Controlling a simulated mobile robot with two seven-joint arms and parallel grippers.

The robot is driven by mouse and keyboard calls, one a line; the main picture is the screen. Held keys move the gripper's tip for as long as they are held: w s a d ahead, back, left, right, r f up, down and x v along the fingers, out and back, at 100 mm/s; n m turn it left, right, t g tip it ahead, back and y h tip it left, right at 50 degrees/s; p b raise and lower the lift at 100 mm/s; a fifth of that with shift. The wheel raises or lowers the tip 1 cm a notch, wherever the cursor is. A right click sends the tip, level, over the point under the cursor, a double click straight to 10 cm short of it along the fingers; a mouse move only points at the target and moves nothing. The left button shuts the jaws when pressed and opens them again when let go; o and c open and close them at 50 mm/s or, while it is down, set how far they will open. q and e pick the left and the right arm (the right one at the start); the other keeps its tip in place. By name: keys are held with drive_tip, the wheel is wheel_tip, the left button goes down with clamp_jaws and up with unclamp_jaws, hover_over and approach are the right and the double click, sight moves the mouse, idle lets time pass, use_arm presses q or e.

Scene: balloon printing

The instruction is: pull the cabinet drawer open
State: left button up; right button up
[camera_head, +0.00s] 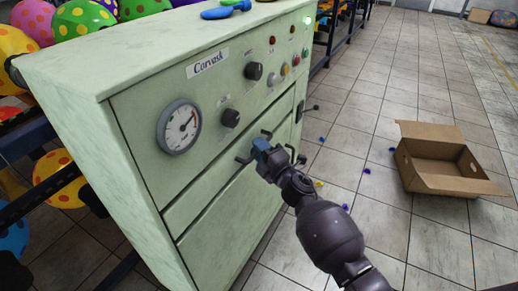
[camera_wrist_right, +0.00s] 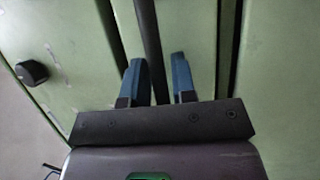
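The pale green cabinet (camera_head: 150,120) stands at left centre, with a gauge, knobs and buttons on its front. Its drawer front (camera_head: 205,200) is a narrow band below the controls and looks flush with the cabinet. A dark drawer handle (camera_head: 242,159) sticks out from it, its middle covered by my right gripper (camera_head: 262,147). In the right wrist view, the blue fingers (camera_wrist_right: 162,80) stand apart on either side of the dark handle bar (camera_wrist_right: 150,45). The bar lies close to the left finger, with a small gap to the right one. My left gripper is not in view.
An open cardboard box (camera_head: 440,165) lies on the tiled floor at right, with small blue pieces scattered near it. Colourful balloons (camera_head: 85,20) fill racks at left. Another dark handle (camera_head: 311,108) projects from the cabinet's right end. Floor right of the cabinet is mostly clear.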

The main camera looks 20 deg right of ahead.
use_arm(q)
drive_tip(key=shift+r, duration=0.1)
use_arm(e)
drive_tip(key=shift+c, duration=0.2)
clamp_jaws()
use_arm(q)
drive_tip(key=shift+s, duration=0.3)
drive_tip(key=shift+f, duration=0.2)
drive_tip(key=p, duration=0.3)
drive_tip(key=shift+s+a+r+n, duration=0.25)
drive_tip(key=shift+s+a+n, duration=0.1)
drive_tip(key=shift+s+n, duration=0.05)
use_arm(e)
drive_tip(key=s+d, duration=1)
drive_tip(key=s, duration=0.2)
drive_tip(key=shift+s, duration=0.35)
